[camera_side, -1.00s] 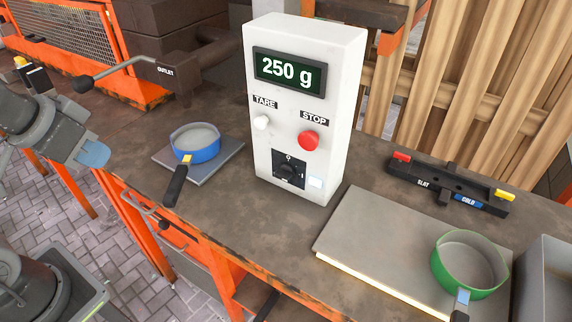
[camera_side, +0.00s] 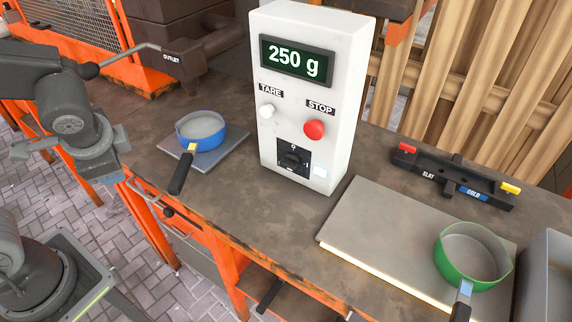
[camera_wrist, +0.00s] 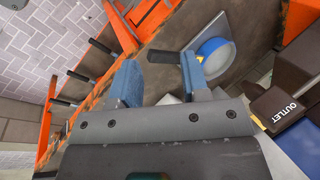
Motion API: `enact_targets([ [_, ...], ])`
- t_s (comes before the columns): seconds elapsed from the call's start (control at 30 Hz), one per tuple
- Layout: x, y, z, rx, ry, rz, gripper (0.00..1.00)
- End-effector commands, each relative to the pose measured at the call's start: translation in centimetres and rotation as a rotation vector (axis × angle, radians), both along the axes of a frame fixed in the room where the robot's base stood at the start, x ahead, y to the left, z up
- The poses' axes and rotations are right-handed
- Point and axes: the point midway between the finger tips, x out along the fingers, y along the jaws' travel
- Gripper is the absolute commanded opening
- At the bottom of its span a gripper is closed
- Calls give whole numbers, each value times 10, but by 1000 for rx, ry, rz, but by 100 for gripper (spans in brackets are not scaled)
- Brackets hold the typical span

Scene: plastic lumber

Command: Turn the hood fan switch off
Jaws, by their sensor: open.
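No switch labelled hood fan can be read in these views. A white control box (camera_side: 344,110) stands upright on the bench, with a "250 g" display (camera_side: 297,62). My gripper (camera_side: 70,163) is at the left, over the bench's front edge and well apart from the box. In the wrist view its two blue fingers are spread with nothing between them (camera_wrist: 160,82).
A blue pan (camera_side: 201,130) sits on a grey plate, handle toward the front. An outlet lever (camera_side: 130,55) extends near my arm. Bench before the box is clear.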

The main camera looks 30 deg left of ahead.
Motion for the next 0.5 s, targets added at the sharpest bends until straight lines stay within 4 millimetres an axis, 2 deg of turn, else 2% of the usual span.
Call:
enact_targets([
  [0.03, 4, 3, -11, 112, 71, -93, 47],
  [0.1, 12, 10, -20, 274, 145, -220, 54],
  [0.23, 37, 13, -32, 584, 244, -471, 66],
  [0.27, 43, 12, -34, 657, 260, -531, 66],
  [0.37, 69, -1, -42, 897, 288, -736, 66],
  [0.47, 95, -27, -52, 1135, 280, -948, 66],
  [0.5, 105, -42, -57, 1228, 265, -1036, 66],
])
